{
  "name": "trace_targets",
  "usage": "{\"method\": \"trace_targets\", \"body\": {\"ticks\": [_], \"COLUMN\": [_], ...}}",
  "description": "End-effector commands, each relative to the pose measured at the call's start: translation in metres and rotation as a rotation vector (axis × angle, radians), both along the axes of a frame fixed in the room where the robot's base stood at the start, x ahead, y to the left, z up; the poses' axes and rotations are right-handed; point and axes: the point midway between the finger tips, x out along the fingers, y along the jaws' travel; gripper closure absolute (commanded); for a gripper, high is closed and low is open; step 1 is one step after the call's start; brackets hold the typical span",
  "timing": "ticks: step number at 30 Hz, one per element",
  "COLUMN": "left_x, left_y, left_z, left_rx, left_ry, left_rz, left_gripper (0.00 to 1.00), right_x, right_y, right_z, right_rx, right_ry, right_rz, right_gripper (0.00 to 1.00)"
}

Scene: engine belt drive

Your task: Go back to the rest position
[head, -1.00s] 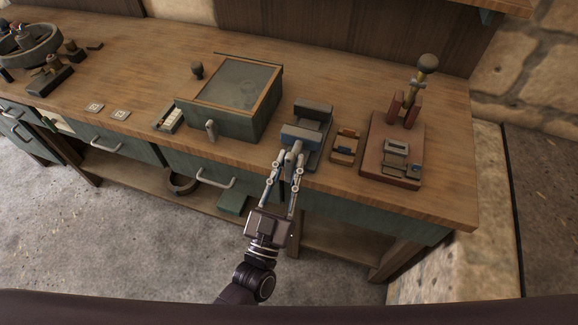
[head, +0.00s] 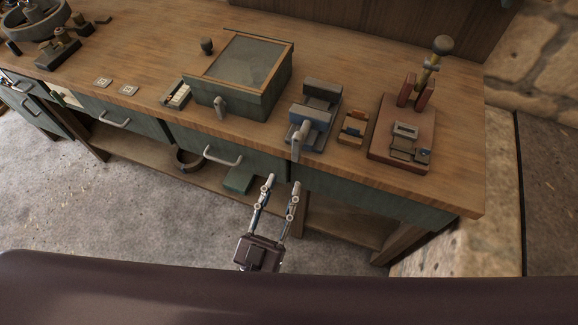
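My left gripper (head: 284,181) is in front of the workbench, below its front edge in the picture. Its two fingers are apart with nothing between them. The blue-grey vise-like block (head: 309,123) stands on the bench above the gripper in the picture, with a grey handle (head: 299,141) hanging at its front. The gripper is clear of that handle. The lower part of my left arm is hidden behind a dark part of my own body at the bottom. My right gripper does not show.
Drawer handles (head: 222,157) stick out from the front. The floor (head: 130,215) at left is clear.

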Motion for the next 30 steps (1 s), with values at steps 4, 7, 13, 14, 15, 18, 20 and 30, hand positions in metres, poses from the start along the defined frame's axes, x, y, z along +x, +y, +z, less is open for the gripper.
{"method": "trace_targets", "body": {"ticks": [4, 7, 13, 14, 15, 18, 20, 30], "left_x": [-0.01, -0.012, -0.012, -0.012, -0.012, -0.012, -0.011, -0.001], "left_y": [0.003, 0.004, 0.004, 0.004, 0.004, 0.004, 0.004, 0.006], "left_z": [-0.005, -0.005, -0.005, -0.005, -0.005, -0.005, -0.005, -0.112], "left_rx": [-0.001, -0.001, -0.001, -0.001, -0.001, -0.001, -0.001, 0.14], "left_ry": [0.001, 0.0, -0.001, -0.001, -0.001, -0.001, -0.001, 0.252], "left_rz": [0.0, 0.0, 0.0, 0.0, 0.0, 0.0, 0.0, -0.043], "left_gripper": [0.68, 0.68, 0.68, 0.68, 0.68, 0.68, 0.68, 0.68], "right_x": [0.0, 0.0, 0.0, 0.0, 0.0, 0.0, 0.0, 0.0], "right_y": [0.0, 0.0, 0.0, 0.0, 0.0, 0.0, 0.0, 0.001], "right_z": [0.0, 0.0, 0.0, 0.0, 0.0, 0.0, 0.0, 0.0], "right_rx": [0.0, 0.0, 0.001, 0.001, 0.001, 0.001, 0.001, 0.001], "right_ry": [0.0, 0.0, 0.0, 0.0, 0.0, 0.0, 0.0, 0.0], "right_rz": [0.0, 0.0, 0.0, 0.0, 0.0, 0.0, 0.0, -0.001], "right_gripper": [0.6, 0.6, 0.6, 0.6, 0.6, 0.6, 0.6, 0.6]}}
